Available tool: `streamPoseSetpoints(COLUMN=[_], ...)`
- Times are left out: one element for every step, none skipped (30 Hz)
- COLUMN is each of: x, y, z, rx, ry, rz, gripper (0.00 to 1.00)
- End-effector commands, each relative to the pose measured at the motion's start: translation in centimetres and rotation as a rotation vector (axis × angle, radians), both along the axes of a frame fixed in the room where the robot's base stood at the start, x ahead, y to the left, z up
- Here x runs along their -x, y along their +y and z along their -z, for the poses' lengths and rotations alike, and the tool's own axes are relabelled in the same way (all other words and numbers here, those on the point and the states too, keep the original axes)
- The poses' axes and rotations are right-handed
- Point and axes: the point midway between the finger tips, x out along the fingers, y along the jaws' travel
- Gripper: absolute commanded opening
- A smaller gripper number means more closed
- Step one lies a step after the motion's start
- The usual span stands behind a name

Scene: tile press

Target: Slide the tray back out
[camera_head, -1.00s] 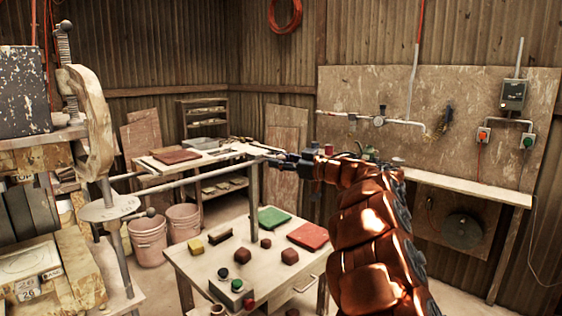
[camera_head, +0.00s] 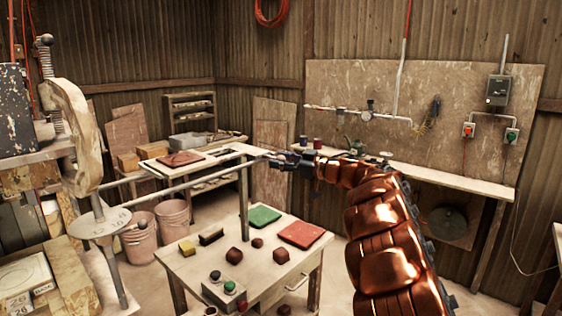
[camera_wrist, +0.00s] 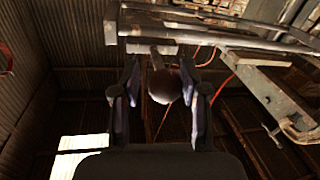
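My gripper (camera_head: 284,159) is at the right end of a long metal bar (camera_head: 190,184) that runs left toward the press (camera_head: 82,130). In the wrist view my gripper (camera_wrist: 163,88) has its fingers apart, with a dark round knob (camera_wrist: 165,86) between them. Whether the fingers touch the knob I cannot tell. The knob's short stem meets a pale bar (camera_wrist: 152,48) just beyond. I cannot single out the tray for sure; a pale flat top (camera_head: 222,153) with a dark red slab (camera_head: 181,158) lies behind the bar.
A low table (camera_head: 200,262) in front carries a button box (camera_head: 224,292), green and red tiles and several small blocks. The press's round plate (camera_head: 98,222) is at left. Buckets (camera_head: 140,240) stand behind. A wall bench (camera_head: 450,184) is at right.

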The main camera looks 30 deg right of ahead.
Motion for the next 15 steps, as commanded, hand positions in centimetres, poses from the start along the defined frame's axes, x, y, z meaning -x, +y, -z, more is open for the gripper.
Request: streamPoseSetpoints(x=[0.03,0.02,0.01,0.0,-0.01,-0.01,-0.01,-0.02,-0.02,-0.03,-0.02,-0.01,0.03,0.11,0.28], y=[-0.07,-0.06,-0.01,0.02,0.05,0.08,0.1,0.11,0.13,0.14,0.15,0.14,0.12,0.07,-0.05], z=[0.0,0.0,0.01,0.0,0.01,0.01,0.02,0.01,0.01,0.02,0.01,0.01,0.01,0.01,0.02], rx=[0.0,0.0,0.0,0.0,0.0,0.0,0.0,0.0,0.0,0.0,0.0,0.0,0.0,0.0,0.001], ry=[0.0,0.0,0.0,0.0,0.0,0.0,0.0,0.0,0.001,0.001,0.001,0.001,0.001,0.001,0.001], rz=[0.001,0.001,0.0,-0.001,-0.001,-0.002,-0.002,-0.002,-0.003,-0.003,-0.003,-0.003,-0.003,-0.003,-0.002], gripper=[0.5,0.53,0.57,0.59,0.59,0.59,0.59,0.59,0.59,0.59,0.59,0.59,0.59,0.59,0.59])
